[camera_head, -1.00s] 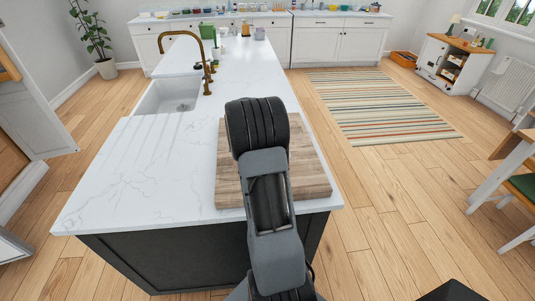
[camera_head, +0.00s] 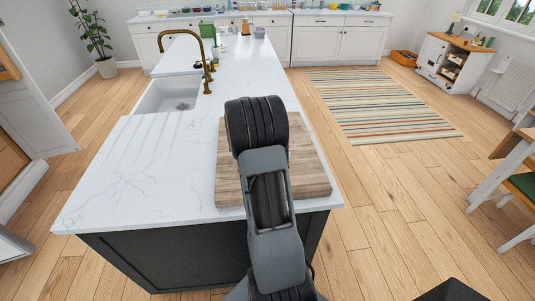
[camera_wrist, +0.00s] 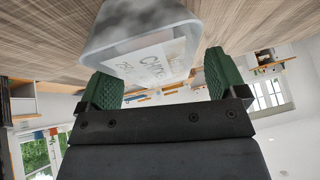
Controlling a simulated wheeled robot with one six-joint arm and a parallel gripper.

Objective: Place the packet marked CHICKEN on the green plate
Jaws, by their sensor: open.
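A clear, pale packet (camera_wrist: 140,42) with a white printed label shows in the wrist view, on or close above a wooden surface. My gripper (camera_wrist: 160,82) is open, with one green-padded finger on each side of the packet's near end. I cannot tell whether the pads touch it. In the head view my arm hides the gripper and the packet. No green plate is visible in either view.
A wooden board (camera_head: 310,180) lies on the white island counter (camera_head: 150,185), partly behind my arm. A sink (camera_head: 168,95) with a brass tap (camera_head: 205,62) lies beyond it to the left. Several small items stand at the counter's far end. The counter left of the board is clear.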

